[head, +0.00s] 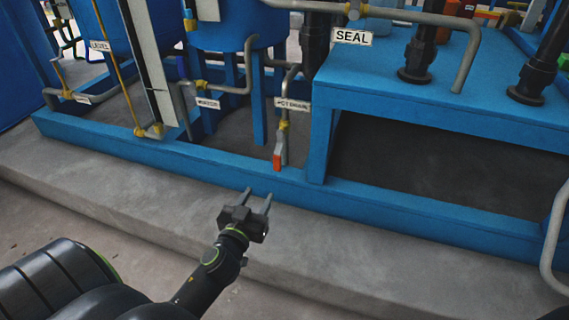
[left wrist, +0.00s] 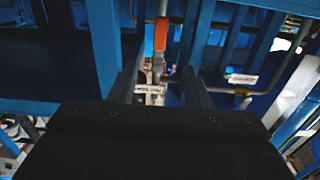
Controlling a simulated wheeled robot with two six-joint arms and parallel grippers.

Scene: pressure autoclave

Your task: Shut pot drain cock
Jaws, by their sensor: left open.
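The pot drain cock (head: 283,125) is a yellow fitting on a thin grey pipe, under a white tag (head: 294,105) that seems to read "POT DRAIN". Its orange-red handle (head: 277,162) hangs down along the pipe, just behind the blue base beam. My left gripper (head: 258,196) is open and empty, in front of the beam and nearer to me than the handle, apart from it. In the left wrist view, the orange handle (left wrist: 160,36) shows beyond the gap between the two fingers of my left gripper (left wrist: 163,70). My right gripper is not in view.
The blue base beam (head: 220,166) runs between my left gripper and the pipes. A "SEAL" tag (head: 351,37) and a blue bench frame (head: 410,105) stand to the right. Other piping with a yellow fitting (head: 201,86) is to the left. The concrete ledge (head: 350,235) in front is clear.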

